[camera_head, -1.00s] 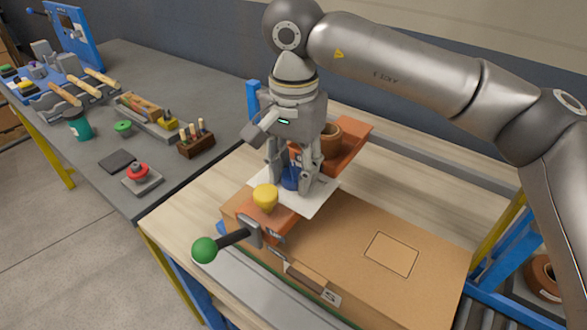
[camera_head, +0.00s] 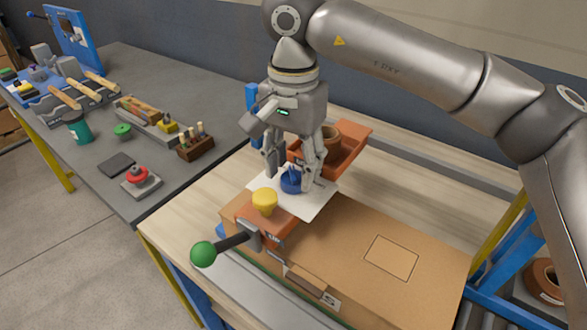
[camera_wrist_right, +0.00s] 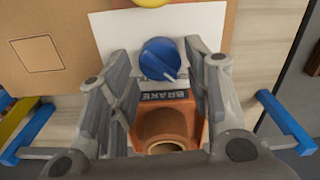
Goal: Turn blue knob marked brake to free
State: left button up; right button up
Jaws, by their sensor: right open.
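The blue knob (camera_head: 291,181) sits on a white plate (camera_head: 316,203) on top of the orange and brown machine. In the right wrist view the blue knob (camera_wrist_right: 159,59) shows a white pointer line toward its lower right. A dark label reading BRAKE (camera_wrist_right: 165,95) lies just below it there. My right gripper (camera_head: 291,176) is open, pointing down, with its fingers on either side of the knob and a little above it. In the right wrist view its fingers (camera_wrist_right: 158,70) stand apart with the knob between and beyond them. My left gripper is out of view.
A yellow knob (camera_head: 265,201) is close in front of the blue one. A lever with a green ball (camera_head: 203,254) sticks out at the front left. An orange tray with a brown cup (camera_head: 329,140) stands just behind. A grey bench (camera_head: 110,190) with tools is at left.

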aim_at(293, 172)
notch_tip(293, 172, up, 10)
dwell(0.3)
jog(key=shift+r, duration=0.1)
